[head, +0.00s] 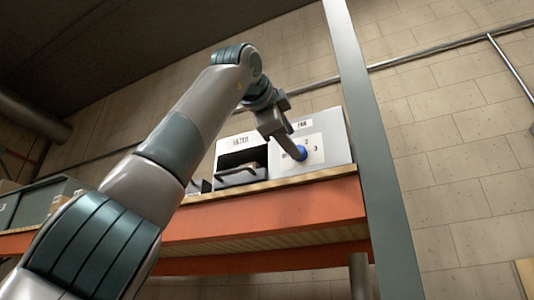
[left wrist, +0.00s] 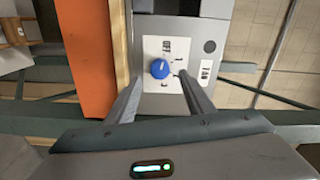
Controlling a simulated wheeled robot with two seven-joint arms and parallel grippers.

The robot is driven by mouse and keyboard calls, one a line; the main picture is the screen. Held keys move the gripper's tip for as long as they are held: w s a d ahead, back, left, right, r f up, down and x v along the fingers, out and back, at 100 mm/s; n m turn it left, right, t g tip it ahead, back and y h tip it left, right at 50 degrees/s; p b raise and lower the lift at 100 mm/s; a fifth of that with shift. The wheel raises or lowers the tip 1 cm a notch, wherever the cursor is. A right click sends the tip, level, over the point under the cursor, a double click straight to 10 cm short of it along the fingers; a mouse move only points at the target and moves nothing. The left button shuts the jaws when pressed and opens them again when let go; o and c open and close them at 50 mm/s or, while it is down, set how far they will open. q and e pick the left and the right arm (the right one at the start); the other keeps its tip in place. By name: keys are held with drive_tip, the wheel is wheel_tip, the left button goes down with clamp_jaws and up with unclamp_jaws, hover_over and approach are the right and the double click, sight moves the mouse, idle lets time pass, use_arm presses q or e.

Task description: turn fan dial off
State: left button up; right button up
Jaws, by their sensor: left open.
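The fan dial is a blue round knob (left wrist: 160,69) on a white label plate (left wrist: 152,48) marked OFF with numbers, on the grey fan box (head: 334,127). In the head view the dial (head: 301,153) shows partly behind my left gripper. My left gripper (left wrist: 152,90) is open, with one finger on each side of the dial's lower part in the left wrist view; I cannot tell whether either finger touches it. The dial carries a pale pointer mark near its upper edge, close to the OFF side in the wrist view. My right gripper is not in view.
A box labelled FILTER (head: 241,145) with a dark opening and handle stands left of the fan box. Both rest on a shelf with an orange beam (head: 270,213). A green-grey upright post (head: 372,130) stands close to the right. Green bins (head: 38,203) sit at the far left.

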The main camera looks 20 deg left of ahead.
use_arm(q)
drive_tip(key=s+b, duration=0.3)
drive_tip(key=s, duration=0.9)
drive_tip(key=shift+s+a, duration=0.15)
drive_tip(key=shift+a, duration=0.05)
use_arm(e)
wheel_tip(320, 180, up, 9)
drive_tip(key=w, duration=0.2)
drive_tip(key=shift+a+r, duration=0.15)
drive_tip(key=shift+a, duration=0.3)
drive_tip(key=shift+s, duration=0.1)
